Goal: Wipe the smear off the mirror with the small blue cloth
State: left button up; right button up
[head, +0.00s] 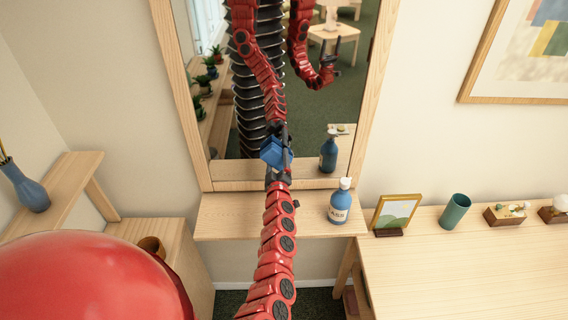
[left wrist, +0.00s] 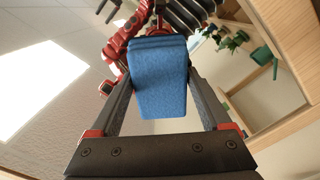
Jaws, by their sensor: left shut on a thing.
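The mirror (head: 353,108) hangs on the wall in a light wooden frame. My left gripper (head: 277,166) is raised in front of its lower part and shut on the small blue cloth (head: 272,151). In the left wrist view the cloth (left wrist: 160,80) is a thick folded pad between the two fingers (left wrist: 160,108). The cloth overlaps the lower glass in the head view; I cannot tell whether it touches. I cannot make out a smear on the glass. My right gripper shows only as a reflection.
A wooden shelf (head: 232,222) under the mirror holds a blue spray bottle (head: 340,204) right of my arm. A picture frame (head: 396,212), a green cup (head: 454,211) and small boxes stand on the table (head: 470,268) at right. A blue vase (head: 28,188) stands at left.

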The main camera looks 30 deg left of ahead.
pick_arm(q)
jog(key=shift+s+a+r, duration=0.15)
jog(key=shift+s+a, duration=0.15)
jog(key=shift+a, duration=0.3)
jog(key=shift+s+a+b, duration=0.45)
jog(key=shift+a, duration=0.2)
jog(key=shift+s+a+b, duration=0.2)
jog(key=shift+s+a, duration=0.1)
jog(key=shift+a, duration=0.2)
jog(key=shift+s+a+b, duration=0.15)
jog(key=shift+s+a, duration=0.15)
jog(key=shift+a, duration=0.2)
jog(key=v, duration=0.6)
jog(key=shift+w+d+f, duration=0.1)
jog(key=shift+w+f, duration=0.05)
jog(key=shift+f, duration=0.1)
